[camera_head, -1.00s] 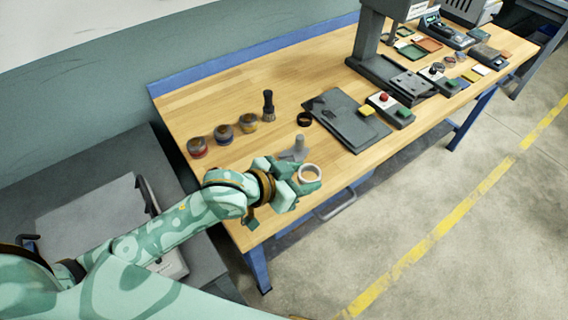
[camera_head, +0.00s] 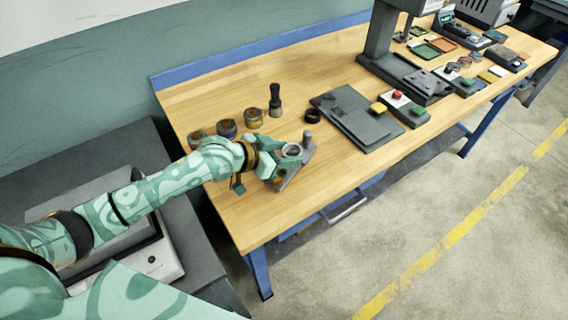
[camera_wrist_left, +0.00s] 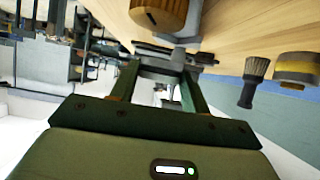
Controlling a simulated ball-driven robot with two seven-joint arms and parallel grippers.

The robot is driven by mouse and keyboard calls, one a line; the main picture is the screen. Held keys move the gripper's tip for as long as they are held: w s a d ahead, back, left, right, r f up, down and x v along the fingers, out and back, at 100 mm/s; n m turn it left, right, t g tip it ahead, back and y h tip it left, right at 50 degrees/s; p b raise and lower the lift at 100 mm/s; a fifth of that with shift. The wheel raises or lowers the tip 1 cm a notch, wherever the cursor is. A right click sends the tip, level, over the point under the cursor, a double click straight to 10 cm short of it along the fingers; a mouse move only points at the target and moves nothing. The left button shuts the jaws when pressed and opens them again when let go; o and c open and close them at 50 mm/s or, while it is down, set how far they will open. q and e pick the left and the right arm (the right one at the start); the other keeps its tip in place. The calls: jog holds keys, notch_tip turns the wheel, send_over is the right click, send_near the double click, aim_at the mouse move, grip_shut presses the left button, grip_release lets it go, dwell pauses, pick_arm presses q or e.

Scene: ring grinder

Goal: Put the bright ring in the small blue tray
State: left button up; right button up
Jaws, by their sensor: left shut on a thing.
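My left gripper (camera_head: 287,158) is shut on the bright ring (camera_head: 291,149), a pale silvery ring, at the near left part of the bench. The ring is next to the grey stand with an upright post (camera_head: 307,142), and I cannot tell whether they touch. In the left wrist view the gripper's fingers (camera_wrist_left: 160,85) reach away from the camera; the ring is not clear there. I cannot make out a small blue tray in either view. My right gripper is not in view.
Several round tins (camera_head: 226,128) and a dark brush (camera_head: 275,100) stand behind the gripper. A black ring (camera_head: 313,116) and a grey plate (camera_head: 357,122) lie to the right. Green (camera_head: 426,51) and orange (camera_head: 444,44) trays lie far back. Wood between tins and back edge is clear.

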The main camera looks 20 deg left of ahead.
pick_arm(q)
jog(key=shift+w+a+f, duration=0.15)
jog(key=shift+w+f, duration=0.05)
jog(key=shift+f, duration=0.1)
jog(key=f, duration=0.2)
jog(key=f+b, duration=0.1)
jog(key=shift+w+a+f, duration=0.2)
jog(key=shift+w+a, duration=0.05)
jog(key=shift+a, duration=0.05)
jog(key=o, duration=1.3)
jog(key=shift+f, duration=0.1)
